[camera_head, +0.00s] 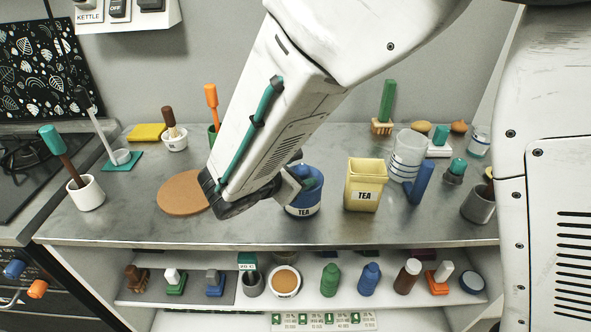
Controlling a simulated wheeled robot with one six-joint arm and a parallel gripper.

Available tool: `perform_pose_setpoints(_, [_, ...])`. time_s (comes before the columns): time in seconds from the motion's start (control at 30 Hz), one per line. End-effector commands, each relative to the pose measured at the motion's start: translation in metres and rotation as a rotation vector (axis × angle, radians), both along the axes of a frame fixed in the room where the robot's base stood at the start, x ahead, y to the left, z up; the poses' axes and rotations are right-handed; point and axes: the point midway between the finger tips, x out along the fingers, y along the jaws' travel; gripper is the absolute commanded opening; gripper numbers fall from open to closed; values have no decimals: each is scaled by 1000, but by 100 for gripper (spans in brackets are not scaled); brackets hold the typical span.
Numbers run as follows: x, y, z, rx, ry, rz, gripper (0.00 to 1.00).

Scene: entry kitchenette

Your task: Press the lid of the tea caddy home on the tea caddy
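A round blue caddy (303,207) with a white TEA label stands on the grey counter near the middle. A square yellow container (362,195), also labelled TEA, stands to its right with its top seemingly open. My gripper (295,182) is at the left of the blue caddy's top, partly covering its rim. My arm hides much of it, so I cannot tell whether it is open or shut, or touching the caddy. Something teal shows at the caddy's top beside the gripper; I cannot tell if it is the lid.
A round cork mat (182,193) lies left of my gripper. A clear striped glass (406,155) and a blue upright object (420,183) stand at right. A shelf below holds several small items, including a flat blue disc (472,282). The counter's front strip is clear.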

Motion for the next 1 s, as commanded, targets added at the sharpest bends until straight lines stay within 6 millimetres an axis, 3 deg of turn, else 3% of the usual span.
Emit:
perform_pose_setpoints(0.37, [-7,7,5,0,-2,4,57])
perform_pose_setpoints(0.8, [-53,41,34,2,-3,0,57])
perform_pose_setpoints(0.9, [-60,40,31,33,-1,-36,57])
perform_pose_setpoints(1.0, [-78,26,18,78,33,-128,57])
